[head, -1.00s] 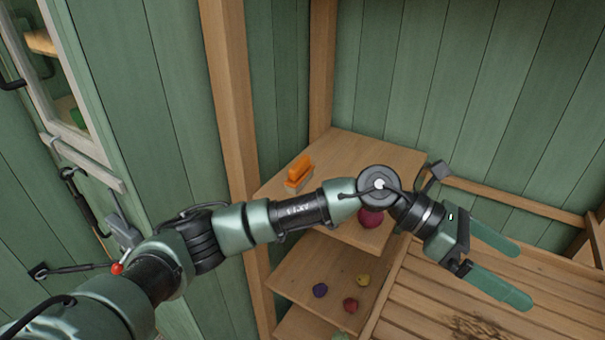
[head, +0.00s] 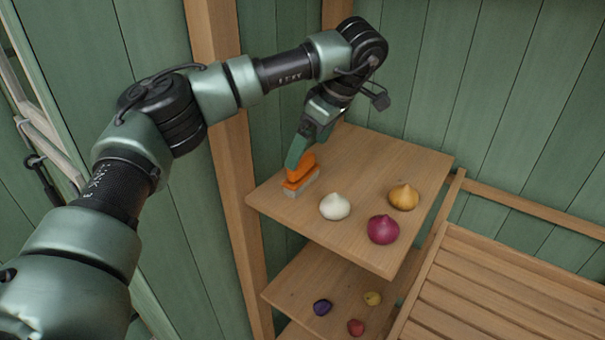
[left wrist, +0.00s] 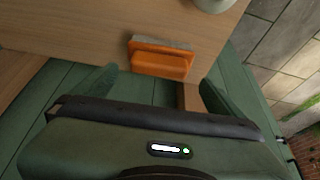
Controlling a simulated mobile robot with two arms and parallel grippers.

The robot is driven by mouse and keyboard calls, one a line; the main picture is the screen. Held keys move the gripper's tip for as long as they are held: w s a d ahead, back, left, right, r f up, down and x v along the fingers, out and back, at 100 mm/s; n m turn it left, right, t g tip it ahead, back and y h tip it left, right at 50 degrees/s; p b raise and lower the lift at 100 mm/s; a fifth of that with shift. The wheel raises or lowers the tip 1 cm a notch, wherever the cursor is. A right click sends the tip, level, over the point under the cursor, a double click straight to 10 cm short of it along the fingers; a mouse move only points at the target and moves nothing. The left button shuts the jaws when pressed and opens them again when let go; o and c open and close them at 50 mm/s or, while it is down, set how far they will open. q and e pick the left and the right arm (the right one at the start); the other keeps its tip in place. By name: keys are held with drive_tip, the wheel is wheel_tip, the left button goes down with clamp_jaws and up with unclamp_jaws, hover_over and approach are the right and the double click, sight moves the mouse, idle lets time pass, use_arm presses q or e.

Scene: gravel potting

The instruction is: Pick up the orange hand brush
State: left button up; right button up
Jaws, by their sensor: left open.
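The orange hand brush (head: 301,172) with pale bristles sits on the upper wooden shelf (head: 390,160), near its left edge. My left gripper (head: 308,147) is just above and behind the brush, its fingers pointing down towards it. In the left wrist view my left gripper's (left wrist: 157,85) fingers are spread wide and empty. The orange brush (left wrist: 160,62) lies just beyond the fingertips, roughly centred between them. The head view does not clearly show whether a finger touches the brush. My right gripper is in neither view.
A white bulb (head: 335,206), a purple-red bulb (head: 383,229) and a yellow-brown bulb (head: 404,197) stand right of the brush. Small bulbs lie on the lower shelf (head: 290,284). A wooden post (head: 228,130) rises left of the shelf. A slatted bench (head: 500,280) is at right.

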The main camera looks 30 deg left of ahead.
sight(302, 160)
use_arm(q)
drive_tip(key=p+x, duration=0.1)
drive_tip(key=x, duration=0.2)
drive_tip(key=shift+a+f, duration=0.2)
drive_tip(key=shift+f, duration=0.1)
drive_tip(key=shift+w+f, duration=0.1)
drive_tip(key=shift+f, duration=0.15)
drive_tip(key=c, duration=1.8)
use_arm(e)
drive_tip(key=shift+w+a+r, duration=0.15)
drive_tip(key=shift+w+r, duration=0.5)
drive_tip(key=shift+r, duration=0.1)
use_arm(q)
drive_tip(key=shift+r, duration=0.2)
drive_tip(key=shift+c, duration=0.2)
